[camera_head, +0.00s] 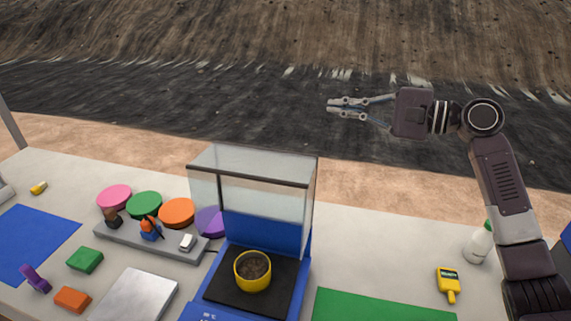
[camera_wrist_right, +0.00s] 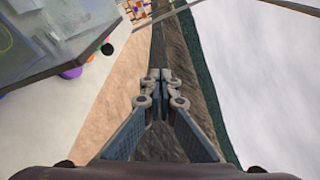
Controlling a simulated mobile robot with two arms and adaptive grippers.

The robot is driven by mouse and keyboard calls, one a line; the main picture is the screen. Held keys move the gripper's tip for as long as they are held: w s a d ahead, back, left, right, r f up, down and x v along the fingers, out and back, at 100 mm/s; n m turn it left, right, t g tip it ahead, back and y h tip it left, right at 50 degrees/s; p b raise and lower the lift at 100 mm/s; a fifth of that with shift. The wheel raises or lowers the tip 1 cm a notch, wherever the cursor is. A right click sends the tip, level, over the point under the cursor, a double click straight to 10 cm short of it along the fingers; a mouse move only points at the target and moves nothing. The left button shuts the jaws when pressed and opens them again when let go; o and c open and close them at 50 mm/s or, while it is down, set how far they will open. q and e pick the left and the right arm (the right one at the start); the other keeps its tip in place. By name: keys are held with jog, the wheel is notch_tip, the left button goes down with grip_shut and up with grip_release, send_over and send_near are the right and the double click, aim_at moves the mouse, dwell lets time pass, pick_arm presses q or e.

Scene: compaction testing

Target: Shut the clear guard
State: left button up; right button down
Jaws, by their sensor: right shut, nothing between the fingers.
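The clear guard (camera_head: 262,166) is a see-through box with dark edges at the back of a blue testing device (camera_head: 262,232). It stands raised, and the front of the device is uncovered. A yellow cup of dark soil (camera_head: 252,271) sits on the device's black plate (camera_head: 222,285). My right gripper (camera_head: 331,108) is above and behind the guard, to its right, apart from it, shut and empty. In the right wrist view, its fingertips (camera_wrist_right: 160,76) are together, and the guard (camera_wrist_right: 65,30) shows at the upper left. My left gripper is out of view.
Coloured discs (camera_head: 145,205) and a grey tray with small figures (camera_head: 150,240) stand left of the device. A green mat (camera_head: 375,307), a yellow meter (camera_head: 448,281) and a white bottle (camera_head: 478,245) lie to the right. The white table (camera_head: 375,250) between is clear.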

aim_at(286, 153)
notch_tip(286, 153, down, 13)
jog(key=b, duration=1.2)
jog(key=w+a+p, duration=0.1)
jog(key=a, duration=0.2)
jog(key=w+a+p, duration=0.1)
jog(key=a+p, duration=0.1)
jog(key=a, duration=0.2)
jog(key=w+a+p, duration=0.1)
jog(key=a, duration=0.3)
jog(key=shift+a+p, duration=0.2)
jog(key=shift+p, duration=0.1)
jog(key=shift+s+r, duration=0.1)
